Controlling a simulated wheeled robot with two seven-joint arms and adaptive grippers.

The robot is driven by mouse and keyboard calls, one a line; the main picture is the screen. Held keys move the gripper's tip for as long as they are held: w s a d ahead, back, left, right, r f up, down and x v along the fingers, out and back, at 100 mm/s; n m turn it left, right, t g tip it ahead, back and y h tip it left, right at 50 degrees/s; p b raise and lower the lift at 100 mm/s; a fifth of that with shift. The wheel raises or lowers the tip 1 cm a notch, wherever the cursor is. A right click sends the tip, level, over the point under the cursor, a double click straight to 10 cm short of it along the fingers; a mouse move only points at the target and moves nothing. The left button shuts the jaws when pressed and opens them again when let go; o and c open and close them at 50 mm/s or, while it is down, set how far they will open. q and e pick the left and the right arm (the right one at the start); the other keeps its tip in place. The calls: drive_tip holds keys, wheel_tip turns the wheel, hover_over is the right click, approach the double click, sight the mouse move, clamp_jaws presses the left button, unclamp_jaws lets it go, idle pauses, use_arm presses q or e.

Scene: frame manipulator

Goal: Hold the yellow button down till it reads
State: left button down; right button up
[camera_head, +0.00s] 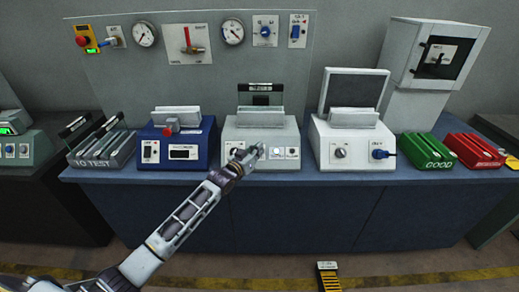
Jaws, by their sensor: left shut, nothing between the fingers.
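My left gripper (255,151) is shut and empty. Its arm reaches up from the lower left, and the fingertips are at the front face of the grey-white middle device (231,135). I cannot tell whether they touch it. Pale round buttons (278,153) show on that face just right of the fingertips. I make out no clearly yellow button there; part of the face is hidden behind the gripper. My right gripper is not in view.
On the blue bench (330,183) stand a blue device (204,155) left and a white device (362,160) right. Trays stand at the ends: grey TO TEST (97,160), green GOOD (441,161), and red (474,161). A panel (190,80) with gauges and a red emergency button (82,40) is behind.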

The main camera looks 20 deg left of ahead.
use_arm(q)
drive_tip(key=shift+s+d+r+p, duration=0.1)
drive_tip(key=shift+s+r+p, duration=0.35)
drive_tip(key=shift+s, duration=0.1)
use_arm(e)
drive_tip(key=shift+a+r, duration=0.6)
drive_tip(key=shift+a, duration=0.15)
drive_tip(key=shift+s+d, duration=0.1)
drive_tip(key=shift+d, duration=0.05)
